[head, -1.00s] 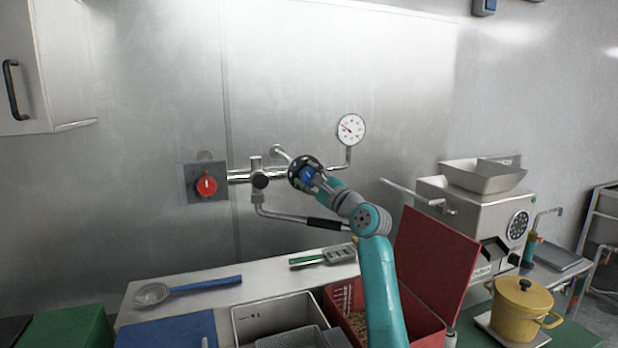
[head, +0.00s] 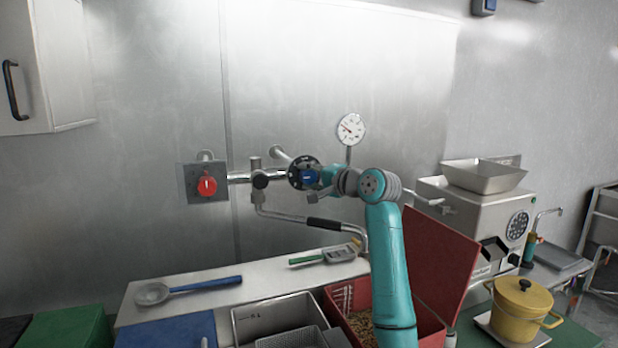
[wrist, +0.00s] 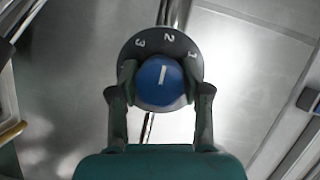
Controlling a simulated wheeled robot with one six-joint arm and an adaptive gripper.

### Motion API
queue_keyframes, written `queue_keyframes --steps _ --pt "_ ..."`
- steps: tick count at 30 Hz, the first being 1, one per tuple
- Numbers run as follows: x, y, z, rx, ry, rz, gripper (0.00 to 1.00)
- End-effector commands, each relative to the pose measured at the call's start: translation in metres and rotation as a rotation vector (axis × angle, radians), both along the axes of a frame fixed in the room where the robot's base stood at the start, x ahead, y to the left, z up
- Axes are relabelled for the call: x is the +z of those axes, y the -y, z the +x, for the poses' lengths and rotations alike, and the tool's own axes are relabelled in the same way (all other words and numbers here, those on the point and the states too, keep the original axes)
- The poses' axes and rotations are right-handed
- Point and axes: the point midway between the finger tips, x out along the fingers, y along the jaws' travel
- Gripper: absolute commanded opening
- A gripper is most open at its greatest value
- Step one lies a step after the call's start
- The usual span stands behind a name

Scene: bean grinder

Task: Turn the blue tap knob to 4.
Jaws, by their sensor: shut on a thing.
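The blue tap knob (wrist: 160,82) sits in the middle of a dark round dial (wrist: 148,41) with white numbers. In the wrist view 3, 2 and 1 show along the dial's upper edge; the rest of the dial is hidden. The white line on the knob points up in the picture, closest to the 2. My gripper (wrist: 160,88) is shut on the knob, one finger on each side. In the head view the blue knob (head: 308,177) and dial (head: 292,172) are on the wall pipe, with my gripper (head: 316,185) against the knob from the right.
A red tap knob (head: 207,186) is left of the dial. A pressure gauge (head: 351,128) is above. The red box (head: 437,262) and grinder (head: 487,228) stand to the right.

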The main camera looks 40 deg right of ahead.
Motion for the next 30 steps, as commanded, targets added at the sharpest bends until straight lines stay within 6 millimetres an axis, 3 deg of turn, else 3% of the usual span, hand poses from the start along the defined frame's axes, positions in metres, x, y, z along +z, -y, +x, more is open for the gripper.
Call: queue_keyframes --steps 30 --pt "-0.0006 -0.0016 0.0006 0.001 -0.268 -0.928 0.13"
